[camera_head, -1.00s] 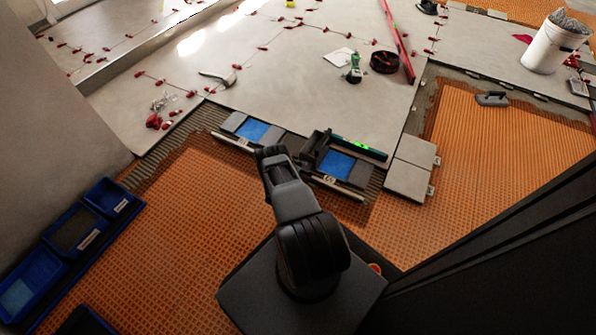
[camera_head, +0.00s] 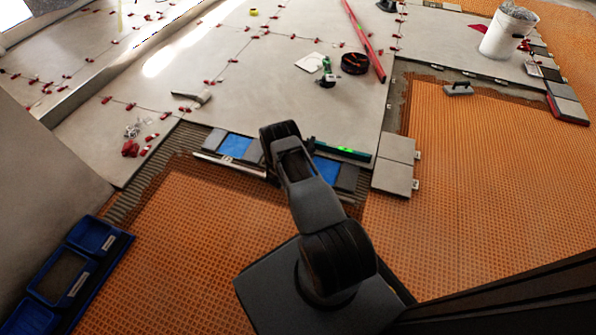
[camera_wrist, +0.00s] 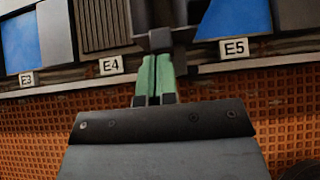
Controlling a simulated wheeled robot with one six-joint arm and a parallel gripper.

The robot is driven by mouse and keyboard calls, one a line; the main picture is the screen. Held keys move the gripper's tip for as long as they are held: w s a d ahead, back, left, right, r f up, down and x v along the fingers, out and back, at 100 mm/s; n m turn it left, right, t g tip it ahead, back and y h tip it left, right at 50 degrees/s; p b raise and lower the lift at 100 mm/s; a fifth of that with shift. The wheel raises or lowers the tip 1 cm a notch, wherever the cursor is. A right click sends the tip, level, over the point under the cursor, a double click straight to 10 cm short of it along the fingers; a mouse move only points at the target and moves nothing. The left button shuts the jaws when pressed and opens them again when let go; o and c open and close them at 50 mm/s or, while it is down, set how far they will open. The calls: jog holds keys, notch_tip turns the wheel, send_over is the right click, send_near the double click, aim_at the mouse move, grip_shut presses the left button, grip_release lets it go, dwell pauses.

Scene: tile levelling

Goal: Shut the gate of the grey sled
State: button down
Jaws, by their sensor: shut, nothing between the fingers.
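In the wrist view, my gripper (camera_wrist: 158,78) has its two green fingers together and empty. They point at a dark grey framed part (camera_wrist: 165,30) at the top centre, which looks like part of the grey sled. The fingertips are close below it; I cannot tell whether they touch. The picture cuts off its top, and I cannot make out the gate or how far it stands open. In the head view my arm covers this spot and hides the sled and my fingers.
Labels E3 (camera_wrist: 26,79), E4 (camera_wrist: 111,65) and E5 (camera_wrist: 234,47) mark the edge. Blue panels (camera_head: 235,146) lie along it. A green level (camera_head: 342,151) lies right of my arm. Blue bins (camera_head: 62,275) stand at left. Orange matting (camera_head: 480,200) is open at right.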

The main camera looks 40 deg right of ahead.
jog(key=shift+w+d+r, duration=0.1)
jog(key=shift+w+d, duration=0.15)
jog(key=shift+d, duration=0.05)
jog(key=shift+d, duration=0.1)
dwell(0.3)
jog(key=a+f+p+v, duration=0.1)
jog(key=p+v, duration=0.4)
jog(key=v, duration=0.8)
jog(key=shift+s, duration=0.35)
jog(key=shift+f, duration=0.15)
